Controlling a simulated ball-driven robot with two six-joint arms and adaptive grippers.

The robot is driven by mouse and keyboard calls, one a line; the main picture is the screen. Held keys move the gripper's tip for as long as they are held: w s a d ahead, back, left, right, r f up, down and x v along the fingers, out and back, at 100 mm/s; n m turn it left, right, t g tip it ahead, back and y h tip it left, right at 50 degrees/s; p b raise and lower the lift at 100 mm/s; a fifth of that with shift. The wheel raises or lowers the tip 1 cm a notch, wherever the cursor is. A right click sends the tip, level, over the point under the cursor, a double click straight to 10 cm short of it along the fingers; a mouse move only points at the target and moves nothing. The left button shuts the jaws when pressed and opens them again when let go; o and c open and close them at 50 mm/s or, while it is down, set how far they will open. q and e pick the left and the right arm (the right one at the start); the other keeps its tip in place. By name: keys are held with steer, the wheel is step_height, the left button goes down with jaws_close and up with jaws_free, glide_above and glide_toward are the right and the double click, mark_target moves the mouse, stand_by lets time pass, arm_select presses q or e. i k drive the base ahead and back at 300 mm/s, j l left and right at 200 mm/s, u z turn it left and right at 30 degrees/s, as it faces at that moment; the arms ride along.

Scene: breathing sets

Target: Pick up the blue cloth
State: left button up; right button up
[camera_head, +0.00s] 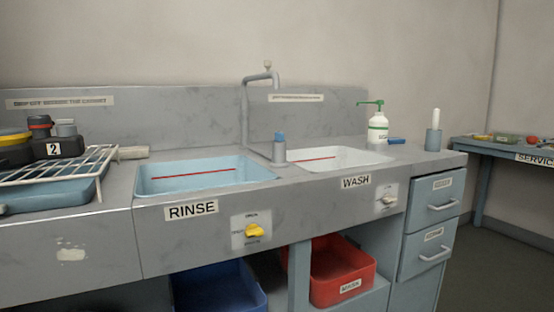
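No item is clearly recognisable as a blue cloth in the head view. A small flat blue item (397,141) lies on the counter just right of the soap bottle; it is too small to tell whether it is cloth. Neither of my grippers is in view.
The grey counter (300,189) holds a blue RINSE basin (160,191) and a white WASH basin (340,168), with a tall tap (245,110) behind. A wire rack (90,165) with dark parts stands left. A soap bottle (378,130) stands right. Blue (215,290) and red (345,293) bins sit below.

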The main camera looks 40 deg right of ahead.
mark_target(393, 140)
steer(key=z, duration=2)
steer(key=u, duration=1.45)
steer(key=z, duration=1.45)
steer(key=i+l+u, duration=0.1)
steer(key=u, duration=0.95)
steer(key=i+l+u, duration=0.15)
steer(key=l+u, duration=0.25)
steer(key=l, duration=0.2)
steer(key=i+l+u, duration=0.1)
steer(key=l+u, duration=0.35)
steer(key=l, duration=0.15)
steer(key=l+u, duration=0.4)
steer(key=l, duration=0.25)
steer(key=k, duration=0.05)
